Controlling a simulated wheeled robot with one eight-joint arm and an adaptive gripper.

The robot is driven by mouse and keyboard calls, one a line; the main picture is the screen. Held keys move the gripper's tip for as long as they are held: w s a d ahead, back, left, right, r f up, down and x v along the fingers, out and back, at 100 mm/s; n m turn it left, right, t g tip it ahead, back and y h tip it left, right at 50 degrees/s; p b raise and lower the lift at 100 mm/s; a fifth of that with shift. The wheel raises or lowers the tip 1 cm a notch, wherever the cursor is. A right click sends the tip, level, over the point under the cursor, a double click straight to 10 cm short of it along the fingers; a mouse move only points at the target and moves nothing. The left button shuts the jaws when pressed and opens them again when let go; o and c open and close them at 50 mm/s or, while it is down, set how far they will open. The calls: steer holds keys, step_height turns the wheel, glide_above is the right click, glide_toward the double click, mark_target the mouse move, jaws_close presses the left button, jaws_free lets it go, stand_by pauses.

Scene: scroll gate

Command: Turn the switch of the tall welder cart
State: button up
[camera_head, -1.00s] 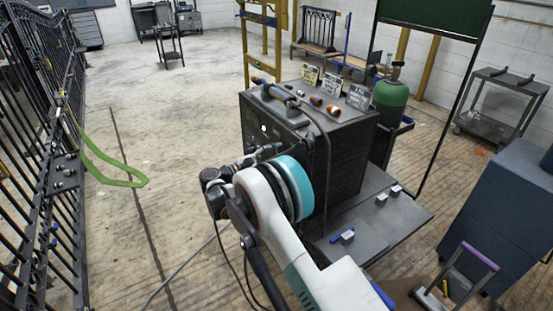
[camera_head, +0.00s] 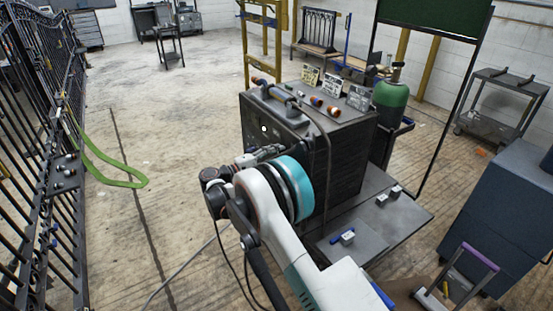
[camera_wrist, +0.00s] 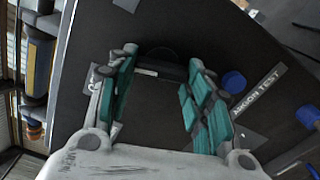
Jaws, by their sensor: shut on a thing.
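The tall welder cart (camera_head: 345,155) is a dark box with a handle on top, right of the middle in the head view. My gripper (camera_head: 268,152) is at its front panel, where my arm hides part of the panel. In the wrist view my gripper (camera_wrist: 162,72) has its green-padded fingers on either side of a dark round switch (camera_wrist: 160,62) on the black panel. The fingers are shut on it. The switch's lower part and any pointer mark are hard to make out against the dark panel.
Blue knobs (camera_wrist: 233,82) and a label reading "ARGON TEST" (camera_wrist: 258,92) lie right of the fingers. A green gas cylinder (camera_head: 391,100) stands behind the cart. A blue cabinet (camera_head: 500,220) is at the right, a metal gate (camera_head: 50,150) at the left.

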steer(key=m, duration=1.1)
steer(key=shift+s+r, duration=0.1)
steer(key=shift+r, duration=0.1)
steer(key=shift+o, duration=0.2)
steer(key=o, duration=1)
steer(key=shift+o, duration=0.2)
steer(key=v, duration=1.2)
steer(key=shift+r, duration=0.1)
